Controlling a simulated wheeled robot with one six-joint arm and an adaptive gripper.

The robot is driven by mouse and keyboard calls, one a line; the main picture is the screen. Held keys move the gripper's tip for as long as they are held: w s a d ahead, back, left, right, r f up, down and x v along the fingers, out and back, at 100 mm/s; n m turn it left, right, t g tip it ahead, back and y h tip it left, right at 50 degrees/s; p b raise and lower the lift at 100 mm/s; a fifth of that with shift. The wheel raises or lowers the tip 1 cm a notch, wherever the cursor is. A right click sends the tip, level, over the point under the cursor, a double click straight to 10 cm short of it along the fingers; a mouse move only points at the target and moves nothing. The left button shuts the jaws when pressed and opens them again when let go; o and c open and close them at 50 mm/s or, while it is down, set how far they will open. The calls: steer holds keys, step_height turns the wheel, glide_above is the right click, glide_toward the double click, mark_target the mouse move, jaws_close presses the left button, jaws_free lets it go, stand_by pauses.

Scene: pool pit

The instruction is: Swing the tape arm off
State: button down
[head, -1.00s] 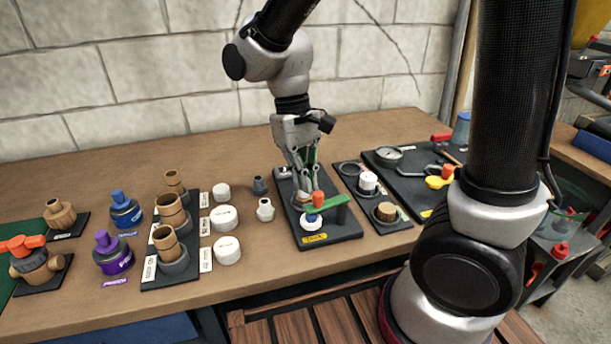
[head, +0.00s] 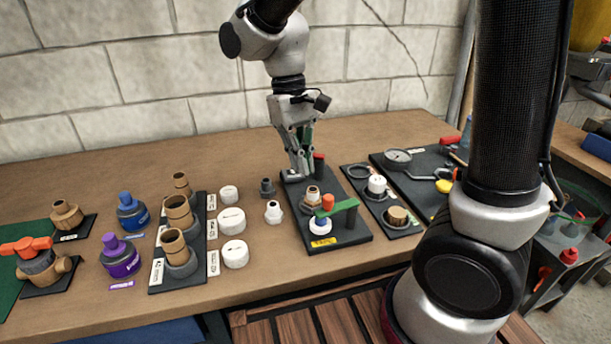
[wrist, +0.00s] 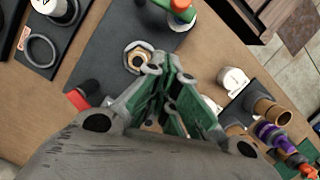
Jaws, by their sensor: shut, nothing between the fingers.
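The green tape arm (head: 337,209) with an orange knob (head: 328,202) lies over a white and blue fitting (head: 320,227) at the front of a black board (head: 352,232). In the wrist view the green arm (wrist: 180,14) is cut off by the top edge. A brass and white fitting (head: 313,196) stands on the board behind the arm. My gripper (head: 302,174) is shut and empty, pointing down above the back part of the board, behind that fitting and apart from the tape arm. Its green-padded fingers (wrist: 160,62) show in the wrist view.
A red-topped post (head: 319,158) stands close behind my gripper. Left are white caps (head: 232,220), small fittings (head: 273,212) and brown pipe stubs (head: 178,213). Right are a second black board (head: 404,229) and a gauge board (head: 398,158). Bare bench lies behind the left items.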

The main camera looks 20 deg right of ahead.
steer(key=v, duration=0.7)
steer(key=shift+r, duration=0.15)
steer(key=s+d+r+m+t, duration=0.1)
steer(key=s+d+t, duration=0.1)
steer(key=s+d, duration=0.2)
steer(key=s+d+m+t, duration=0.1)
steer(key=s+d, duration=0.3)
steer(key=d, duration=0.6)
steer(key=s+d+r+m+t+y, duration=0.1)
steer(key=s+d+t, duration=0.3)
steer(key=d, duration=0.4)
steer(key=shift+s+r+m, duration=0.35)
steer(key=shift+s+m, duration=0.05)
steer(key=shift+m, duration=0.2)
